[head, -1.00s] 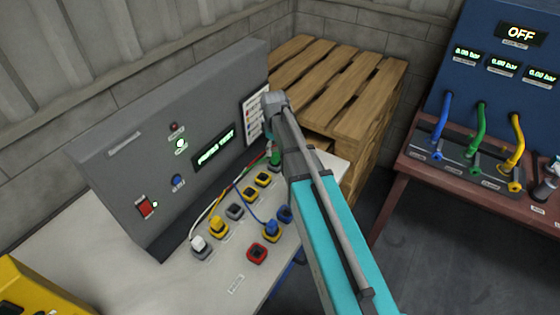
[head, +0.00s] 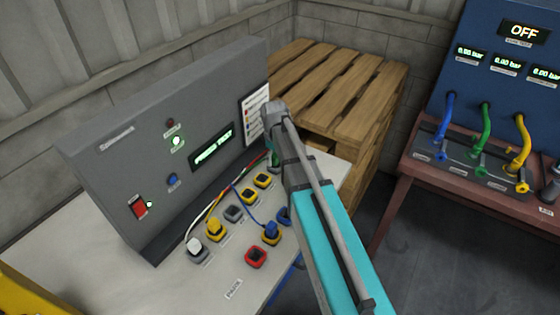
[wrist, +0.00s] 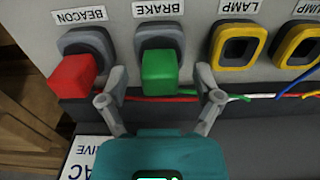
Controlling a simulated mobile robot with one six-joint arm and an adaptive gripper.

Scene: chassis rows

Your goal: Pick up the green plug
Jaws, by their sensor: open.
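The green plug (wrist: 160,72) sits in a grey socket labelled BRAKE, near the middle of the wrist view. In the head view only a sliver of the green plug (head: 275,158) shows at the far end of the socket rows, partly covered by my arm. My gripper (wrist: 160,99) is open, with one fingertip to the left and one to the right of the green plug. The fingertips are at the plug's near side, with visible gaps, and nothing is held. In the head view the jaws are hidden behind my arm.
A red plug (wrist: 73,77) in the BEACON socket is close to the left fingertip. Empty yellow sockets (wrist: 238,46) are on the right. Coloured wires (wrist: 245,97) run by the right finger. A grey console (head: 150,150) rises behind the sockets; a wooden pallet stack (head: 345,85) stands beyond.

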